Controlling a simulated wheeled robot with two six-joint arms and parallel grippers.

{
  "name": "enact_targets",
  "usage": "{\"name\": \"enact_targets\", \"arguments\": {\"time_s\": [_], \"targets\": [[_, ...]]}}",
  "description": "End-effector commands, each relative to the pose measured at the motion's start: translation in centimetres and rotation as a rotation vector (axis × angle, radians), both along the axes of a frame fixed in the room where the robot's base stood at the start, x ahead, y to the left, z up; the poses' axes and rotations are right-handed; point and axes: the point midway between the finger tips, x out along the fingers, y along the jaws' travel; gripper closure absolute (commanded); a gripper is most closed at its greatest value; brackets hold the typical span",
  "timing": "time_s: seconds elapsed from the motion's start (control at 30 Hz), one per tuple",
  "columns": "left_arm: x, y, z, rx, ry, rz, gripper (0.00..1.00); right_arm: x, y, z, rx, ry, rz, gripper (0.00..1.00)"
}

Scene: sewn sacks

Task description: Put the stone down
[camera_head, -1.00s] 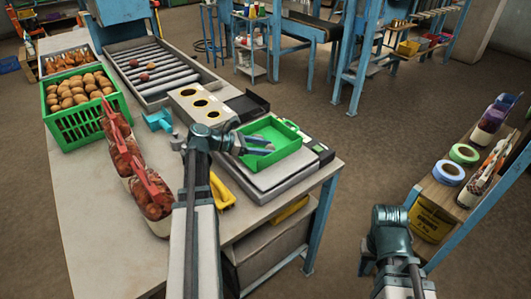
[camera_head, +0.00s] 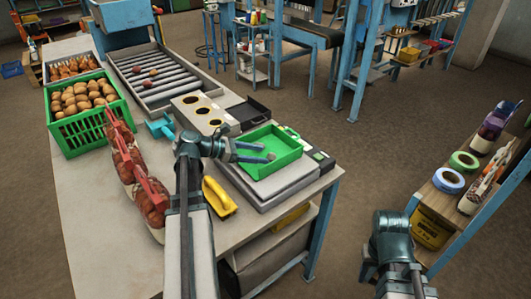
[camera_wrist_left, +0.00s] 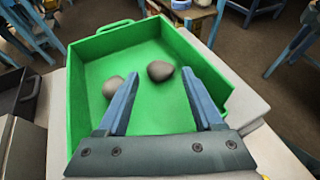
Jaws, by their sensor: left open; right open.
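The green tray (camera_head: 286,140) sits on the grey scale on the table. In the left wrist view two grey stones lie in this tray (camera_wrist_left: 77,110). One stone (camera_wrist_left: 160,71) is between the fingertips of my left gripper (camera_wrist_left: 160,78), with gaps on both sides. The other stone (camera_wrist_left: 112,87) is just left of the left finger, which partly covers it. My left gripper (camera_head: 268,152) is open over the tray, and a grey stone (camera_head: 271,156) shows at its tips. My right gripper is low at the right, its fingers hardly visible.
A green crate of potatoes (camera_head: 90,130) and red net bags (camera_head: 130,165) stand at the left. A shelf with tape rolls (camera_head: 449,180) is at the right.

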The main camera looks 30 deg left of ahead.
Motion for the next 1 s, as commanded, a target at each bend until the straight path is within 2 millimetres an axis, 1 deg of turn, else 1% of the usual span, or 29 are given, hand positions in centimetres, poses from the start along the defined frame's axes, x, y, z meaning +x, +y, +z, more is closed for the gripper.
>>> {"name": "enact_targets", "arguments": {"time_s": [0.03, 0.1, 0.3, 0.87, 0.93, 1.0], "targets": [[-0.6, 0.7, 0.7, -0.001, 0.001, 0.003, 0.32, 0.0, 0.0, 0.7, 0.000, 0.000, 0.000, 0.50], [-1.3, 1.3, 1.0, -0.001, 0.001, 0.003, 0.32, 0.0, 0.0, 1.0, 0.000, 0.000, 0.000, 0.50], [-2.4, 2.4, 1.5, 0.000, 0.000, 0.000, 0.32, 0.0, 0.0, 1.5, 0.000, 0.000, 0.000, 0.50], [-2.7, 2.6, 1.5, 0.000, 0.000, -0.001, 0.32, 0.0, 0.0, 1.5, 0.000, 0.000, 0.000, 0.50], [-2.6, 2.6, 1.7, 0.000, 0.000, -0.001, 0.32, 0.0, 0.0, 1.7, 0.000, 0.000, 0.000, 0.50], [-2.6, 2.6, 2.5, 0.000, 0.000, -0.001, 0.32, 0.0, 0.0, 2.5, 0.000, 0.000, 0.000, 0.50]]}}
